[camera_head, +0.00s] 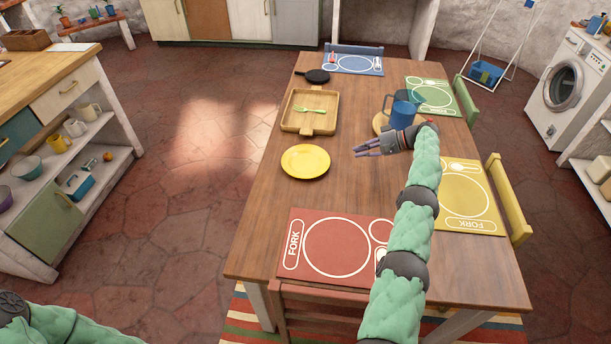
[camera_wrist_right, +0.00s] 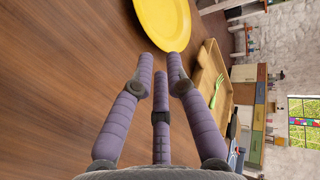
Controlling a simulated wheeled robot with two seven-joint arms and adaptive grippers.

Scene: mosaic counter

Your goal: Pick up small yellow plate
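The small yellow plate (camera_head: 305,161) lies flat on the wooden table, near its left edge. In the right wrist view the plate (camera_wrist_right: 163,20) shows at the top, just beyond the fingertips. My right gripper (camera_head: 361,149) reaches over the table from the right, with its purple fingers pointing left toward the plate. It is apart from the plate and holds nothing. In the wrist view the fingertips of the gripper (camera_wrist_right: 159,62) have a gap between them. My left gripper is out of view; only a green part of my left arm shows at bottom left.
A wooden tray (camera_head: 289,121) with a green fork (camera_head: 309,109) stands behind the plate, and a black pan (camera_head: 317,76) beyond it. A blue mug (camera_head: 403,112) is close behind my right wrist. A red placemat (camera_head: 300,262) lies in front. Bare table separates plate and gripper.

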